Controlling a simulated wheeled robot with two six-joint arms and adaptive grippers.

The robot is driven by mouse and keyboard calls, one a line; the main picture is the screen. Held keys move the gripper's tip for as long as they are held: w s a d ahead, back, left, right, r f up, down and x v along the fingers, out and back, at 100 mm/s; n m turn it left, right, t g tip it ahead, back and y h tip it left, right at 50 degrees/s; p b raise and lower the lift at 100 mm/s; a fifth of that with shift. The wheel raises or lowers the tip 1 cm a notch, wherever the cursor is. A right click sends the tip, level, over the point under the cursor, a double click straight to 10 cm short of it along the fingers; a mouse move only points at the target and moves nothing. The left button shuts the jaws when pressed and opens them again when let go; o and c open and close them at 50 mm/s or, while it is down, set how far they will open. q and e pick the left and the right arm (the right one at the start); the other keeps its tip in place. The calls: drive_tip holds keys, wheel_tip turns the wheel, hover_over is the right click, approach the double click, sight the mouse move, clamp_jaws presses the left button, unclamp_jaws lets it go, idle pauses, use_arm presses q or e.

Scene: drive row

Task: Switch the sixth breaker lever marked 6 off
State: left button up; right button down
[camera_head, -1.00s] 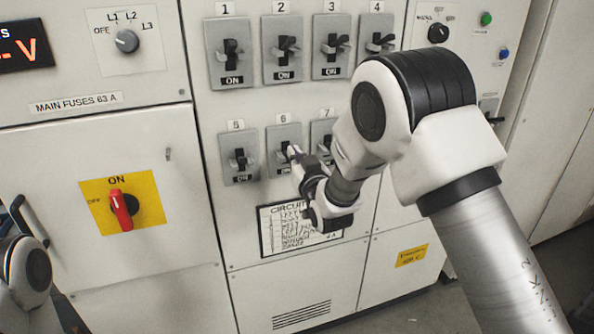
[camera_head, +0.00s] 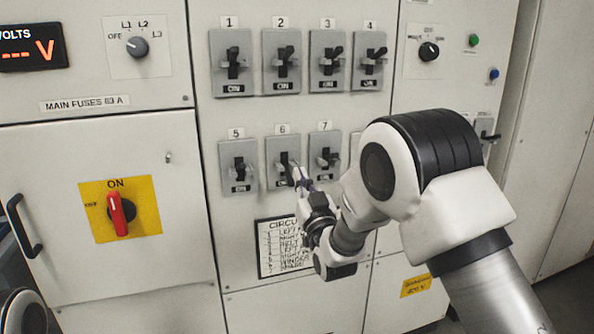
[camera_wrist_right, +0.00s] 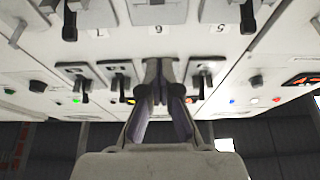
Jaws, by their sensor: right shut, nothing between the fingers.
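The breaker marked 6 (camera_head: 275,172) is a grey plate with a dark lever (camera_head: 284,160), in the middle of the lower row in the head view. The plate's lower right part is hidden by my right gripper (camera_head: 298,174). That gripper is shut and empty, its tips just below and right of the lever; I cannot tell whether they touch it. In the right wrist view, upside down, the shut fingers (camera_wrist_right: 160,72) point at the panel below the 6 label (camera_wrist_right: 155,30). The lever of 6 does not show there. My left gripper is out of view.
Breaker 5 (camera_head: 230,182) and breaker 7 (camera_head: 324,140) flank it closely. Breakers 1 to 4 form the row above. A circuit list (camera_head: 268,262) hangs below. A red main switch (camera_head: 117,214) on yellow is at left. My right arm covers the panel's lower right.

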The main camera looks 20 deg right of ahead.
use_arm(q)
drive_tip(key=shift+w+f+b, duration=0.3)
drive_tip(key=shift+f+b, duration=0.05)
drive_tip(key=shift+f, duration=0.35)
use_arm(e)
drive_tip(key=s+f, duration=0.2)
drive_tip(key=f, duration=0.1)
drive_tip(key=s+f, duration=0.1)
drive_tip(key=shift+d+f, duration=0.1)
drive_tip(key=shift+f, duration=0.25)
drive_tip(key=shift+s, duration=0.1)
